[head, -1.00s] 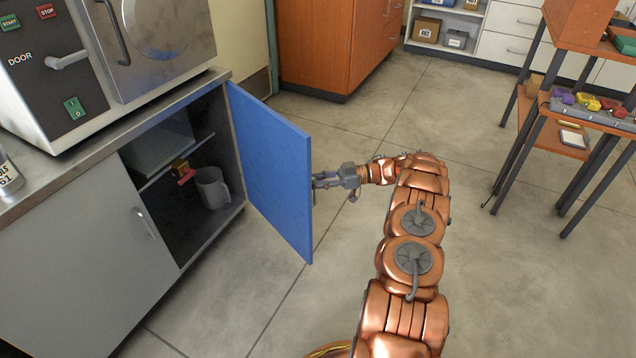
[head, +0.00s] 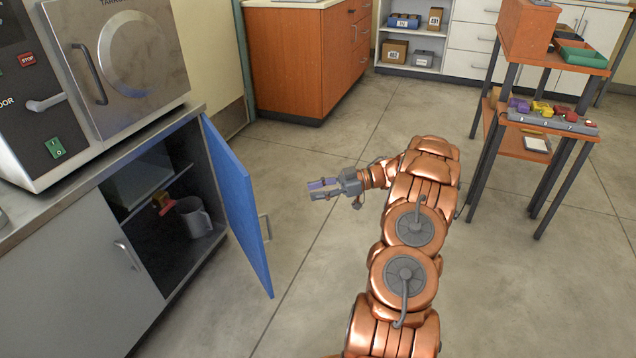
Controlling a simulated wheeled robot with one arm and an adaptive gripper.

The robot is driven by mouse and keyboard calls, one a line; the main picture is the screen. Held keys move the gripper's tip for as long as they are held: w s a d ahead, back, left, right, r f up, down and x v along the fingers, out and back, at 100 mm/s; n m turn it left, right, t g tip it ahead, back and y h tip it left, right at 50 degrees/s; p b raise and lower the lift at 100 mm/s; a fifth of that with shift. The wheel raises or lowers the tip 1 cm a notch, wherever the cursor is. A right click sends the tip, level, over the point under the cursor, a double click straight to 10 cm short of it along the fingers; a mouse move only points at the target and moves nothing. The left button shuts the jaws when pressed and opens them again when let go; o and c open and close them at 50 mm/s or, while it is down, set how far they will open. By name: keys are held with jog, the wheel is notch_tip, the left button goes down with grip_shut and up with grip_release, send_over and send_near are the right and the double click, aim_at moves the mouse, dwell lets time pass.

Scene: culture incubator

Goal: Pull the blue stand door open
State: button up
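The blue stand door (head: 233,205) stands wide open, swung outward from the right side of the grey stand under the incubator. Its grey handle (head: 266,226) shows on the door's outer face, to the right of the blue panel. My gripper (head: 322,189) is to the right of the door, above the floor and apart from the handle. Its two fingers are spread with a gap between them, and nothing is held. Inside the open stand, a grey mug (head: 194,216) and a small red and yellow item (head: 162,203) are visible.
The incubator (head: 110,60) sits on top of the stand. A closed grey door (head: 80,280) is at the stand's left. An orange cabinet (head: 300,60) stands behind. A shelved table (head: 520,147) with trays is at right.

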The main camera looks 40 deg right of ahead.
jog(key=w+f, duration=0.5)
jog(key=w+d+p, duration=0.1)
jog(key=d+p, duration=0.2)
jog(key=d, duration=0.4)
jog(key=shift+w+m, duration=0.3)
jog(key=shift+r, duration=0.1)
jog(key=shift+c, duration=0.3)
